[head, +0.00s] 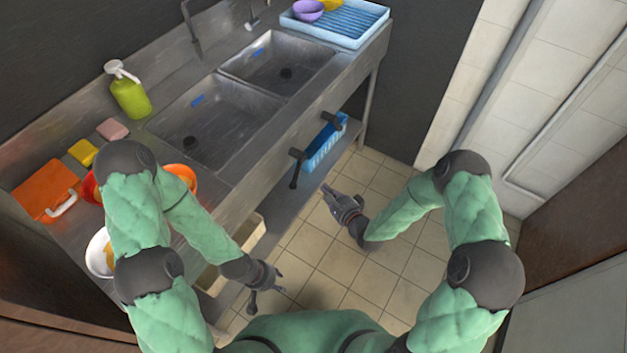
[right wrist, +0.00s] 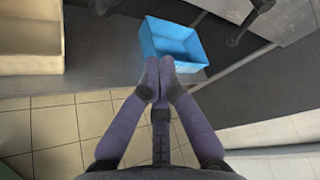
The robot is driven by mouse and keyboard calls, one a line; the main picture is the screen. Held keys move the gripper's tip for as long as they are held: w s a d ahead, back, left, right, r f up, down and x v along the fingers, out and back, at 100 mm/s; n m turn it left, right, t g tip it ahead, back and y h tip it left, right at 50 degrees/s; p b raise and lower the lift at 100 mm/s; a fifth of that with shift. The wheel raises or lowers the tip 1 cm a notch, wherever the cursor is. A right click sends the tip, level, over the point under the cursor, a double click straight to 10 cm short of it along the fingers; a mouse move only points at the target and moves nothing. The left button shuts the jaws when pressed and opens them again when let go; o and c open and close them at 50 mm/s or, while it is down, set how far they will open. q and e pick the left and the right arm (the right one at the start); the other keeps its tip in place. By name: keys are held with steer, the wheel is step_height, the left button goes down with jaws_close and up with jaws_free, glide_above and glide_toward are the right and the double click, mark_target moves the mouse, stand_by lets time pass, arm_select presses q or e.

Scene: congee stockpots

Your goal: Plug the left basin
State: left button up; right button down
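The steel sink has a left basin (head: 215,118) and a right basin (head: 278,62). Each is empty, with a dark drain in its floor and a small blue tag on its back wall. Two dark lever handles stick out below the front edge, a left one (head: 296,166) and a right one (head: 330,119). A dark handle (right wrist: 248,22) also shows in the right wrist view. My left gripper (head: 267,299) is open and empty, low in front of the counter. My right gripper (head: 326,190) is shut and empty, in front of the levers and apart from them.
A blue crate (right wrist: 172,40) and a cream bin (right wrist: 30,40) sit on the lower shelf. A green soap bottle (head: 130,97), sponges, an orange board (head: 45,190) and bowls stand on the left counter. A blue rack (head: 345,22) is at the far right. The tiled floor is clear.

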mark_target(297, 172)
steer(key=b+x, duration=0.3)
steer(key=x, duration=0.7)
steer(key=s+a+r, duration=0.2)
steer(key=shift+s+a+b, duration=0.3)
steer(key=shift+b, duration=0.05)
steer(key=shift+r, duration=0.1)
steer(key=shift+s+a+p, duration=0.1)
steer(key=shift+s+p, duration=0.1)
steer(key=shift+p, duration=0.2)
